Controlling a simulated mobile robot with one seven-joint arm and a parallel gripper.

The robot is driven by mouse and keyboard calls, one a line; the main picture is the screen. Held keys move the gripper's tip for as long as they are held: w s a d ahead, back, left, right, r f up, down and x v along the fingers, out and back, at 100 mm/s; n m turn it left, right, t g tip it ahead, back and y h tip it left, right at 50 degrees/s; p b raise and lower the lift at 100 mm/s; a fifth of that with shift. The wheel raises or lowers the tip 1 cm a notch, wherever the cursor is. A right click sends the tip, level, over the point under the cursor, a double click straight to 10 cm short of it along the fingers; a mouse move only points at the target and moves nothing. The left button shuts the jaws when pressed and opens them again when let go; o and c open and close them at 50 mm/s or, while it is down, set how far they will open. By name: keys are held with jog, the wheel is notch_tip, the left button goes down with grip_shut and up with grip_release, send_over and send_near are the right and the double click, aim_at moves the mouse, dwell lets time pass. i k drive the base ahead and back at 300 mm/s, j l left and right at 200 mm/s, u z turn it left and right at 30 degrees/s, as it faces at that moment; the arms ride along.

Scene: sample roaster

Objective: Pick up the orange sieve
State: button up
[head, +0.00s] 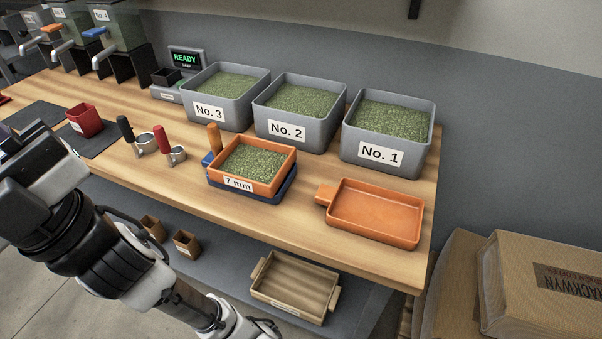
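The orange sieve (245,187) carries a "7 mm" label and is filled with green beans. It sits on top of a dark blue tray or sieve (258,196) at the middle of the wooden bench. An orange-brown handle (214,137) stands up behind its left corner. My gripper (32,150) is at the far left, well apart from the sieve. Its fingers cannot be made out, so I cannot tell whether it is open or shut.
A shallow empty orange tray (375,213) lies right of the sieve. Grey bins No. 3 (208,112), No. 2 (287,130) and No. 1 (381,156) stand behind. Two handled scoops (145,143) and a red cup (85,120) are left. A wooden tray (290,305) sits on the lower shelf.

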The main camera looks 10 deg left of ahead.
aim_at(257, 166)
jog(key=j+z, duration=0.2)
jog(key=z, duration=0.15)
jog(key=k+j+z, duration=0.15)
jog(key=z, duration=0.2)
jog(key=k+j+z, duration=0.1)
jog(key=z, duration=0.3)
jog(key=k+j+z, duration=0.4)
jog(key=k, duration=0.3)
jog(key=k+j, duration=0.2)
jog(key=k, duration=0.15)
